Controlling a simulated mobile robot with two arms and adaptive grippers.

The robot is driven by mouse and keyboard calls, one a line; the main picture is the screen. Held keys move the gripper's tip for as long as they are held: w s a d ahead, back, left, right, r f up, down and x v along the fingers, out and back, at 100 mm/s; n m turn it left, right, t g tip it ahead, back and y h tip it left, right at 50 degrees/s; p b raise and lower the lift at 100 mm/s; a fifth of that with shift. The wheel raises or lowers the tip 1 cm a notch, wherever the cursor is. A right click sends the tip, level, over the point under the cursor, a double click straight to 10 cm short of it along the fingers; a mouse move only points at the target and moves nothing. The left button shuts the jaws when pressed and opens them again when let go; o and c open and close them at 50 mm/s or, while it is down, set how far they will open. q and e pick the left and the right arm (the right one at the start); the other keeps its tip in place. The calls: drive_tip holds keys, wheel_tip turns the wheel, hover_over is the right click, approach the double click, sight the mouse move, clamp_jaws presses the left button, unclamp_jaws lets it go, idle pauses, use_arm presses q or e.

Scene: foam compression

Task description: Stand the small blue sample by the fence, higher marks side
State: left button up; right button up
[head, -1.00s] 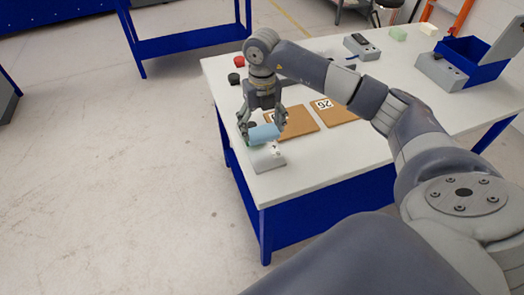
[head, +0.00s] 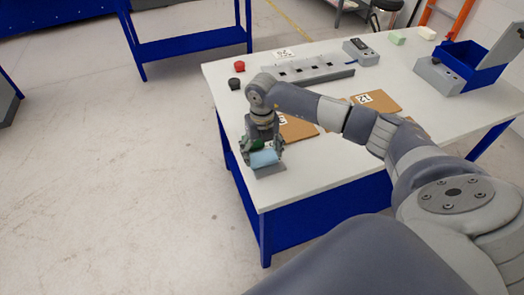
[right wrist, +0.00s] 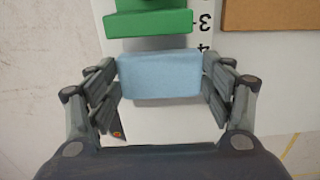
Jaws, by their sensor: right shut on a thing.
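The small light-blue sample (head: 264,158) is held by my right gripper (head: 262,152) low over the front left of the white table. In the right wrist view the blue sample (right wrist: 160,76) lies between the two fingers of my right gripper (right wrist: 161,82), which are shut on its ends. A green stepped piece, perhaps the fence (right wrist: 150,22), lies just beyond it. Printed marks 3 and 4 run beside them, with the 4 nearer the sample. Whether the sample touches the surface or the green piece I cannot tell. My left gripper is out of view.
A grey plate (head: 270,170) is under the gripper at the table edge. Brown numbered boards (head: 377,101) lie to the right. Behind are a grey slotted rack (head: 310,68), red (head: 239,65) and black (head: 235,82) pieces, and a blue box (head: 466,63).

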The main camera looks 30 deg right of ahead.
sight(262, 150)
drive_tip(key=o, duration=0.8)
drive_tip(key=shift+o, duration=0.2)
drive_tip(key=shift+r+p, duration=0.25)
drive_tip(key=shift+p, duration=0.1)
drive_tip(key=shift+w+r+b, duration=0.1)
drive_tip(key=shift+r+b, duration=0.25)
wheel_tip(262, 150, up, 11)
drive_tip(key=b, duration=0.2)
